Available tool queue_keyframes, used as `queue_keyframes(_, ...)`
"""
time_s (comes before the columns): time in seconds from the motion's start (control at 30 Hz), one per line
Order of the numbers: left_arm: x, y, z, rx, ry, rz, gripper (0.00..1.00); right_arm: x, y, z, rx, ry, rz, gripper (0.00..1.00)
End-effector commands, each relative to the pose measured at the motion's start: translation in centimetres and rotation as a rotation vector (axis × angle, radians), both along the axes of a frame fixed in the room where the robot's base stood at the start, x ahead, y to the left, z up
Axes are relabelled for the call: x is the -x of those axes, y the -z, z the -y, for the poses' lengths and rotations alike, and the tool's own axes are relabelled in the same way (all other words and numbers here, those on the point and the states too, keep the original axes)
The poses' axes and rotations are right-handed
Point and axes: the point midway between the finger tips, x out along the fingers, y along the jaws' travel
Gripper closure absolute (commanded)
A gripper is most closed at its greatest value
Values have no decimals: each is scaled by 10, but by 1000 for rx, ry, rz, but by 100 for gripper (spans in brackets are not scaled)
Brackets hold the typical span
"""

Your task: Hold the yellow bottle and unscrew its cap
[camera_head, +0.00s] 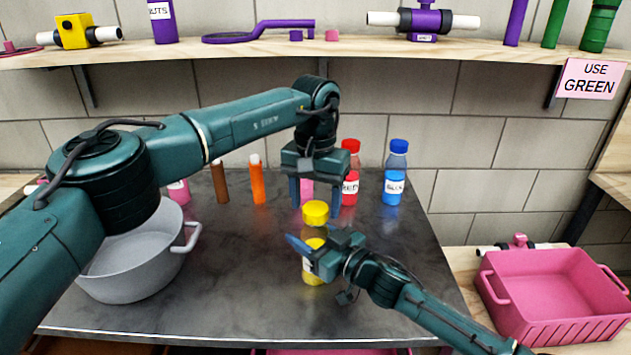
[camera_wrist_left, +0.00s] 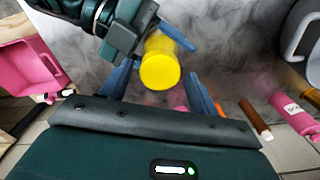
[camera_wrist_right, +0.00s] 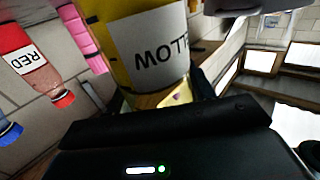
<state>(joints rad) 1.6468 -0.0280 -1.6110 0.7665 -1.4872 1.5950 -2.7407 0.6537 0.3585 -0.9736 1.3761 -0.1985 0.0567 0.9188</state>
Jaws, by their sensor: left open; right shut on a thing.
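The yellow bottle (camera_head: 313,272) stands upright near the middle of the dark table, with its yellow cap (camera_head: 315,212) on top. My right gripper (camera_head: 312,250) is shut on the bottle's body from the right. In the right wrist view the bottle's white label (camera_wrist_right: 160,50) fills the middle. My left gripper (camera_head: 308,198) is open, pointing down above and slightly behind the cap in the head view. In the left wrist view the cap (camera_wrist_left: 160,71) shows between the spread fingers, and I cannot tell whether they touch it.
A grey pot (camera_head: 135,265) stands at the left. Behind stand a red bottle (camera_head: 350,175), a blue bottle (camera_head: 395,175), and orange (camera_head: 257,182) and brown (camera_head: 219,184) items. A pink crate (camera_head: 545,310) sits at the right.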

Motion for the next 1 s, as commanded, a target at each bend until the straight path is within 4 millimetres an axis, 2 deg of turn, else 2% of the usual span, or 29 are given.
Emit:
queue_keyframes(0.13, 0, 9, 0, -1, 0, -1, 39, 0, 1, 0, 1, 0, -1, 100)
queue_keyframes(0.4, 0, 10, 0, -1, -1, 0, 39, 0, 1, 0, 1, 0, -1, 100)
queue_keyframes(0.9, 0, 10, 0, -1, -1, 0, 80, 0, 1, 0, 1, 0, -1, 100)
queue_keyframes(1.0, 0, 10, 0, -1, -2, 0, 84, 0, 1, 0, 1, 0, -1, 100)
